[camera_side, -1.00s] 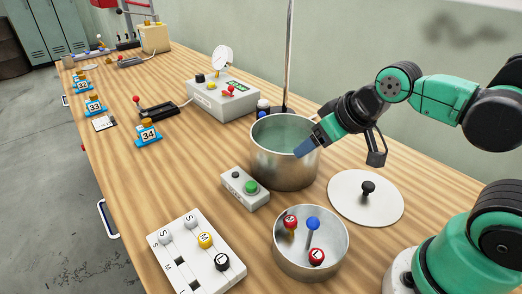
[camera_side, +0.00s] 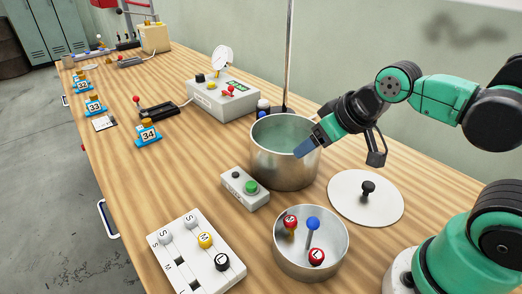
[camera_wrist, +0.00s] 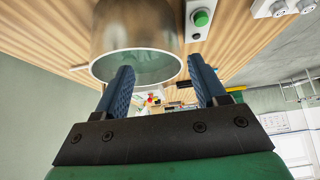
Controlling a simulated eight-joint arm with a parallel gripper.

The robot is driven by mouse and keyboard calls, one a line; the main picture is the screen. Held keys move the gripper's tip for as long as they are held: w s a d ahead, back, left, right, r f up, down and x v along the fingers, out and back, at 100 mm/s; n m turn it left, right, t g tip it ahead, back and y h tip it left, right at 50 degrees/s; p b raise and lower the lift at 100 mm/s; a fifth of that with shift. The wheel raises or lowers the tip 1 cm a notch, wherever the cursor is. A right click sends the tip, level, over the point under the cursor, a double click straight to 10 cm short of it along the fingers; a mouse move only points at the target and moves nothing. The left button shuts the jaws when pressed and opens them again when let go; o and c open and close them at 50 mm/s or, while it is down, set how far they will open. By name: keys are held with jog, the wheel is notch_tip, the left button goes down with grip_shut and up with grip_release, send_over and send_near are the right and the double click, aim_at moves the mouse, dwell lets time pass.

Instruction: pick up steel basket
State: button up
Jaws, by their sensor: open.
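A shallow round steel basket (camera_side: 280,252) stands on the bench at the front middle in the side view. It holds two red-topped pieces, and a blue ball (camera_side: 313,223) on a thin stem rises inside it. My gripper (camera_side: 303,151) is at the mouth of a tall steel pot (camera_side: 283,172), behind the basket and above its level. In the wrist view my gripper (camera_wrist: 160,66) has its two blue fingers apart, with nothing between them. The pot (camera_wrist: 136,30) shows there just beyond the fingers; whether they touch its rim is unclear. The basket is not visible in the wrist view.
A round lid (camera_side: 350,204) with a black knob lies right of the pot. A green-button box (camera_side: 245,188) and a white rack (camera_side: 198,252) stand left of the basket. A gauge box (camera_side: 223,100) is behind.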

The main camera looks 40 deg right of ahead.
aim_at(314, 218)
dwell(0.3)
jog(key=s+a+f+g, duration=0.1)
jog(key=s+a+g, duration=0.1)
jog(key=s+a+f+m+g+y, duration=0.1)
jog(key=s+a+g, duration=0.1)
jog(key=s+a+f+m+g+y, duration=0.1)
jog(key=s+a+g, duration=0.1)
jog(key=shift+s+f+g, duration=0.3)
jog(key=shift+s+g, duration=0.05)
jog(key=shift+g, duration=0.05)
jog(key=shift+w+a+f, duration=0.1)
jog(key=shift+a+f, duration=0.05)
jog(key=shift+f, duration=0.7)
jog(key=shift+s+a+f, duration=0.1)
jog(key=shift+a+f, duration=0.1)
jog(key=shift+f, duration=0.7)
jog(key=shift+w+a+f, duration=0.1)
jog(key=shift+a+f, duration=0.05)
jog(key=shift+f, duration=0.7)
grip_shut()
